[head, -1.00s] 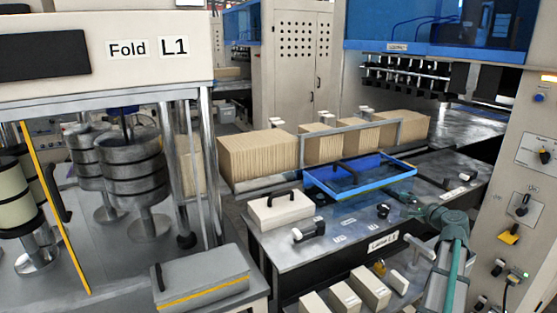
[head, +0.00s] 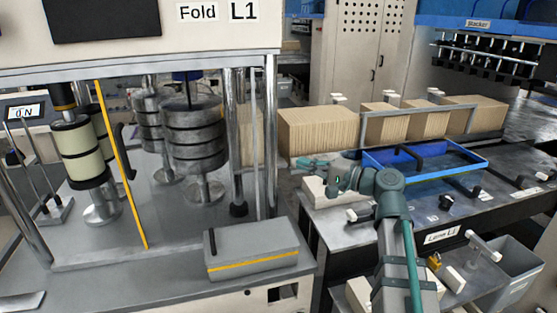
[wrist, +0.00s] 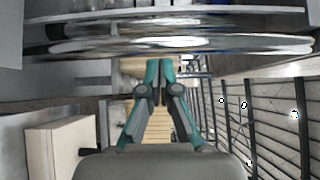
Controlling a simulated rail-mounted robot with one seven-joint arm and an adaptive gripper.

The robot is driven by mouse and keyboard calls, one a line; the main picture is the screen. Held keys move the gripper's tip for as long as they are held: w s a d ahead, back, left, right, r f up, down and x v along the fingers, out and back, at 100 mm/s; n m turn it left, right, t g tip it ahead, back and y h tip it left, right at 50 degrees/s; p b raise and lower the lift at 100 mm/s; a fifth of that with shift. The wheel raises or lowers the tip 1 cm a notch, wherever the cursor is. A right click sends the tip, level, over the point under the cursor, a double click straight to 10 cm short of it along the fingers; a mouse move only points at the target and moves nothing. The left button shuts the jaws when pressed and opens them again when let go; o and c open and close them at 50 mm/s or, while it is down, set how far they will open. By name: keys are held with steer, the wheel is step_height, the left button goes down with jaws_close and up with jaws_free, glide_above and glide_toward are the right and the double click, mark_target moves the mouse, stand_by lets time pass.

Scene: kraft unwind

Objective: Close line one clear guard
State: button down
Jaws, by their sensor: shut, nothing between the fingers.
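On the Fold L1 machine (head: 160,62), a tall yellow edge strip (head: 122,165) with a dark upright handle (head: 127,150) beside it appears to belong to the clear guard. The clear sheet itself is hard to make out, so I cannot tell how far it stands open. My gripper (head: 303,163) is to the right of the machine's front right post, in front of the brown stacks and well apart from the handle, pointing left. In the wrist view, the teal fingertips of my gripper (wrist: 159,68) are together and empty, below shiny metal bars (wrist: 165,42).
A grey box with a yellow stripe (head: 250,248) sits at the machine's front right. Metal posts (head: 270,140) stand between my gripper and the handle. A blue tray (head: 425,158) and a white block (head: 325,192) are on the right bench. Metal rollers (head: 193,140) stand behind the strip.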

mark_target(267, 157)
steer(key=shift+s+a+p+x, duration=0.25)
steer(key=shift+p+x, duration=0.35)
steer(key=shift+x, duration=1.2)
steer(key=shift+s+a+p+x, duration=0.1)
steer(key=shift+s+p+x, duration=0.35)
steer(key=shift+x, duration=1.4)
steer(key=shift+s+a+p+x, duration=0.15)
steer(key=shift+p+x, duration=0.55)
steer(key=shift+x, duration=1.1)
steer(key=shift+r, duration=0.1)
